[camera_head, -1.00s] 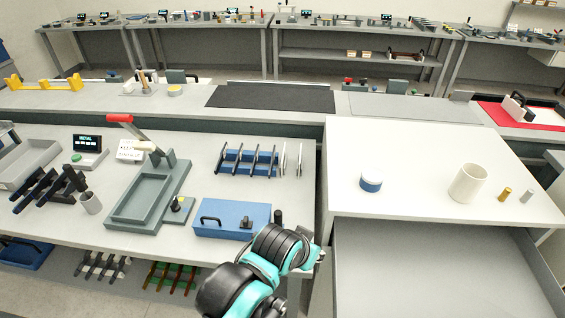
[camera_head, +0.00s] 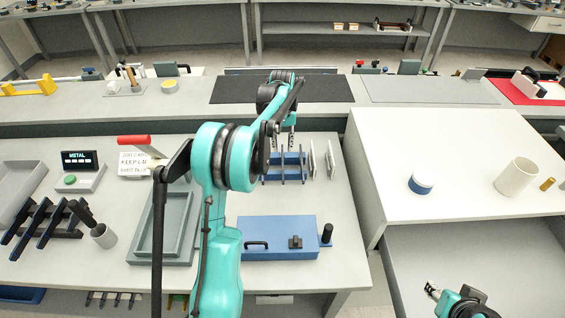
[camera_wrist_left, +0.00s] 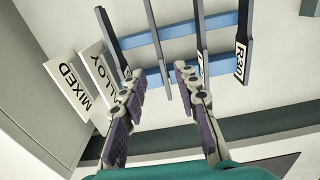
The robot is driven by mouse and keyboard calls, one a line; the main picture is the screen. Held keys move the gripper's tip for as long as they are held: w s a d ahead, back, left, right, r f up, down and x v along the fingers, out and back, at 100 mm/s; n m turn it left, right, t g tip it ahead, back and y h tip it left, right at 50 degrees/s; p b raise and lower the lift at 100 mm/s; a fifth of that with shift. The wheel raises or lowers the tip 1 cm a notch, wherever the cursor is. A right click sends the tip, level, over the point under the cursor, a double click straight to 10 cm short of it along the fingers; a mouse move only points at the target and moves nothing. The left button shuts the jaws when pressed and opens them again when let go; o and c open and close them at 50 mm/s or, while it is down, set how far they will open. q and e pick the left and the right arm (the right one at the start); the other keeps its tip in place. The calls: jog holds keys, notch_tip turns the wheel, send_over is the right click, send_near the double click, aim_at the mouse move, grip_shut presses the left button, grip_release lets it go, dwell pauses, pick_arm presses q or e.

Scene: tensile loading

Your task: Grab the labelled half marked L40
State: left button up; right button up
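A blue rack (camera_head: 290,178) holding several dark, flat halves stands on the left table in the head view. In the left wrist view, the rack's blue bars (camera_wrist_left: 222,20) cross under the halves. One half on the right (camera_wrist_left: 243,40) reads R30. Labels on two other halves are partly hidden by my fingers, and I cannot read L40 on any. My left gripper (camera_wrist_left: 158,78), also in the head view (camera_head: 283,141), is open and empty above the rack. Its fingers are spread around the middle halves. My right gripper (camera_head: 440,291) is low at the drawer; its opening is unclear.
White cards reading MIXED (camera_wrist_left: 70,82) and ALLOY (camera_wrist_left: 100,70) stand beside the rack. An open drawer (camera_head: 470,255) sits under the white table at right.

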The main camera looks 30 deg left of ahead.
pick_arm(q)
jog(key=shift+w+a+f, duration=0.15)
jog(key=shift+a+f, duration=0.1)
jog(key=shift+f, duration=0.2)
jog(key=f+b, duration=0.1)
jog(key=f, duration=0.3)
jog(key=f+b, duration=0.1)
jog(key=f, duration=0.3)
jog(key=shift+w+d+b, duration=0.1)
jog(key=shift+w+b, duration=0.1)
jog(key=shift+b, duration=0.2)
jog(key=shift+r, duration=0.1)
jog(key=shift+c, duration=1.3)
grip_shut()
